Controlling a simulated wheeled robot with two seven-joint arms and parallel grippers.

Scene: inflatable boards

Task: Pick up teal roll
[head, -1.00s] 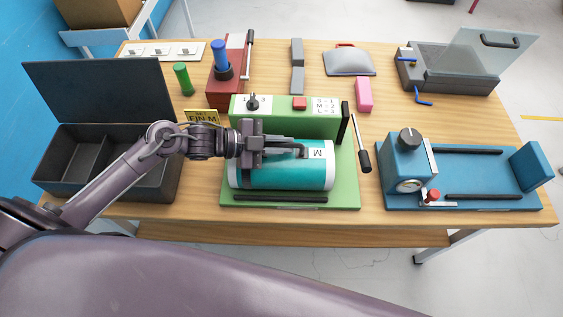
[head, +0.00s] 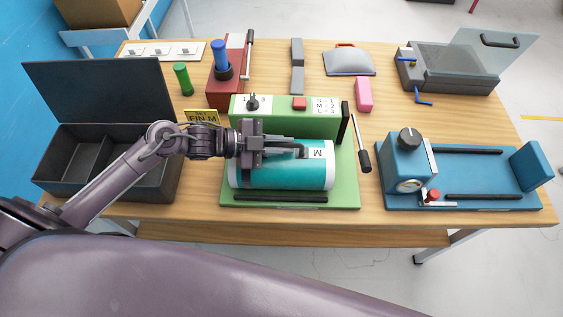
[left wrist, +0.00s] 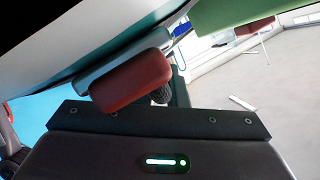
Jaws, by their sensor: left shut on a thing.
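The teal roll (head: 285,178), a cylinder with white end bands and a label marked M, lies sideways at the green machine (head: 347,192). My left gripper (head: 301,152) reaches in from the left over the roll's upper back side, and its fingers are shut on the roll. The roll is low over the green base; I cannot tell whether it still touches it. In the left wrist view a dark red finger pad (left wrist: 132,82) lies close against a pale surface, and most of the grip is hidden. My right gripper is not in view.
A black divided box (head: 62,131) with an open lid stands left. A blue machine (head: 402,158) stands right. A red stand (head: 226,92), a green cylinder (head: 183,79), a pink block (head: 364,94) and a black-handled tool (head: 364,159) are around the green machine. The wooden table's front strip is clear.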

